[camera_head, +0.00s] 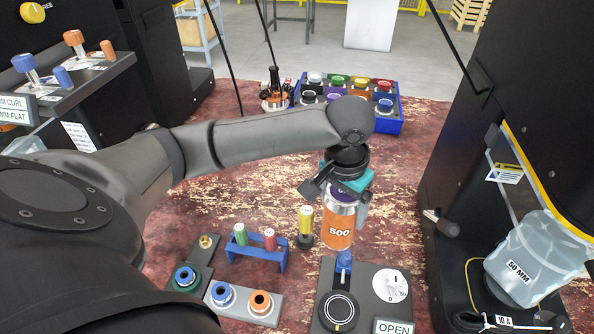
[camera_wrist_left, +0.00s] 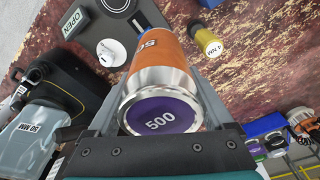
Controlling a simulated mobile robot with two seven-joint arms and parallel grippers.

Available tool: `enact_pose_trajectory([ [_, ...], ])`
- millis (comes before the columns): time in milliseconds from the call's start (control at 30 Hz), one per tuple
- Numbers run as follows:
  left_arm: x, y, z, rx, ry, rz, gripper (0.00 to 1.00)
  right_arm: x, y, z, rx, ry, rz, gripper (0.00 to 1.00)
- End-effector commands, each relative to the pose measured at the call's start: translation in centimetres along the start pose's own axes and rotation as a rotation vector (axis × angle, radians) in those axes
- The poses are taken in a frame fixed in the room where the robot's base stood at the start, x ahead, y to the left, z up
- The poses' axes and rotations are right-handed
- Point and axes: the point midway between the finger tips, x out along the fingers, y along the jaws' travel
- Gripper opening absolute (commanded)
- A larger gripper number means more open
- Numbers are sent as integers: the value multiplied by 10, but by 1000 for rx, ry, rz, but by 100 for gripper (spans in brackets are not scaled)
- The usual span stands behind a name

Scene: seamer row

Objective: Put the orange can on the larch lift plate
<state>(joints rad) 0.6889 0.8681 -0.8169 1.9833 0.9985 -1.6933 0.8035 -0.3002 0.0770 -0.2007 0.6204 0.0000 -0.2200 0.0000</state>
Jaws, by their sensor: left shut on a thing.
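The orange can (camera_head: 338,226), labelled 500, hangs upright below my left gripper (camera_head: 345,196). The jaws are shut around its upper part. In the left wrist view the can (camera_wrist_left: 158,62) shows its silver rim and purple end marked 500 between the fingers. A round black plate (camera_head: 338,311) sits on a dark panel at the bottom centre, below and apart from the can. No name reading larch is legible, so I cannot tell whether this is the lift plate. My right gripper is out of view.
The panel has a blue-topped lever (camera_head: 344,262), a white dial (camera_head: 391,285) and an OPEN label. A yellow cylinder (camera_head: 305,221) stands close left of the can, beside a blue rack (camera_head: 257,254). A clear 50 MM bucket (camera_head: 531,262) is at right. A blue crate (camera_head: 386,126) stands behind.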

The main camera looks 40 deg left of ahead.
Motion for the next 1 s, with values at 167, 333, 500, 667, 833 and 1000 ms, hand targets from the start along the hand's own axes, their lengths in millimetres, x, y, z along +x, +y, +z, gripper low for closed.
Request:
enact_pose_trajectory([
  [167,-31,-21,-40,18,9,4,0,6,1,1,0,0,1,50],
  [333,-52,-32,-58,39,5,5,0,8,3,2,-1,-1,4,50],
  [500,-60,-36,-65,50,2,6,0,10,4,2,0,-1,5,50],
  [667,-37,-37,-62,51,-3,6,0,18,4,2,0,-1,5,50],
  [833,8,-37,-56,51,-3,5,0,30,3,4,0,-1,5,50],
  [1000,49,-37,-51,51,-1,5,0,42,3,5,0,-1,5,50],
])
